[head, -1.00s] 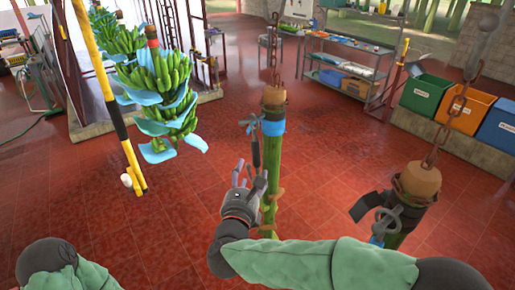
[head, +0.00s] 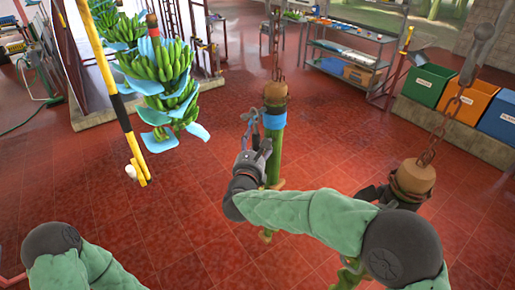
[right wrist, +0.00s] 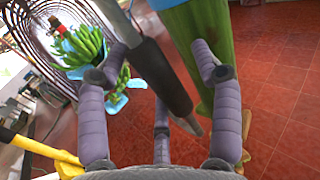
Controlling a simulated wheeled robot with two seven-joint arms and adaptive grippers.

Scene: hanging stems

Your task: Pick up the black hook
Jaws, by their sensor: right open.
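The black hook (head: 252,130) hangs at the upper left side of the middle green stem (head: 273,165), beside its blue band. In the right wrist view its dark handle (right wrist: 160,75) slants down between the spread fingers of my right gripper (right wrist: 165,50). In the head view my right gripper (head: 255,156) is just below the hook's top and hides its lower part. The gripper is open; I cannot tell whether any finger touches the handle. My left gripper is not in view.
A second chained stem (head: 414,178) hangs at right, partly behind my right arm. A banana bunch (head: 165,80) with blue sheets and a yellow-black pole (head: 122,110) are at left. Coloured bins (head: 470,105) stand far right. Red floor is open between.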

